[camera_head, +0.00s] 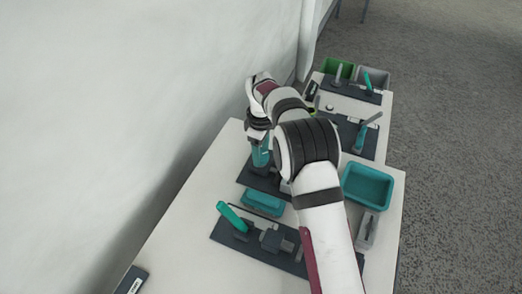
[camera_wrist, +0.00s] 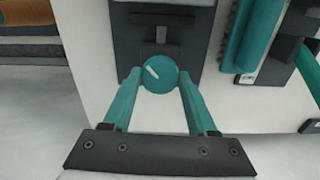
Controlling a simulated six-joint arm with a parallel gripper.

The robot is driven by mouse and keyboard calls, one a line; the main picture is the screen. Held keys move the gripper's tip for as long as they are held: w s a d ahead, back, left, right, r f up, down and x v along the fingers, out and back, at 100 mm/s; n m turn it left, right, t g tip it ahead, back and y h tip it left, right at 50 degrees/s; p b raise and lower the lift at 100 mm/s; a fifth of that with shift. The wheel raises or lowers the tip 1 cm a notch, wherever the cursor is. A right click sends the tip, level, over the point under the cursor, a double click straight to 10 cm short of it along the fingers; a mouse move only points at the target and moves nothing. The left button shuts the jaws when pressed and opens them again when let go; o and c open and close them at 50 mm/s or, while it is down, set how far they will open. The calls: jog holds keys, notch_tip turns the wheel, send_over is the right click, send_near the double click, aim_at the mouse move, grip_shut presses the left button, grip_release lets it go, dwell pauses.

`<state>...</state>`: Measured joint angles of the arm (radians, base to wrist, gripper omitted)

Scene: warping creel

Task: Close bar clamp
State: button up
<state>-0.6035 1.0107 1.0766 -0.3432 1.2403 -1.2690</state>
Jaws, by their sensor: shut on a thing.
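My gripper (camera_head: 261,158) points down over the dark base plate (camera_head: 247,182) of a clamp in the middle of the near table. In the wrist view my two teal fingers (camera_wrist: 160,82) are shut on a round teal handle (camera_wrist: 160,70), seen end-on with a white mark on top. The handle appears upright. Behind it in the wrist view are the clamp's grey bar and dark plate (camera_wrist: 123,35). In the head view my arm and gripper hide most of this clamp, and its bar position cannot be told there.
Another clamp with a tilted teal handle (camera_head: 232,216) stands in front. A teal box (camera_head: 262,203) lies between the clamps. A teal tray (camera_head: 367,175) and a small grey box (camera_head: 367,230) are at right. More clamps and bins (camera_head: 338,68) stand beyond. A wall runs along the left.

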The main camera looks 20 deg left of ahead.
jog(key=m, duration=0.6)
jog(key=shift+m, duration=0.3)
jog(key=m, duration=1.2)
jog(key=shift+m, duration=0.3)
jog(key=m, duration=0.6)
jog(key=shift+m, duration=0.3)
jog(key=o, duration=1.4)
jog(key=shift+c, duration=0.2)
jog(key=shift+r, duration=0.15)
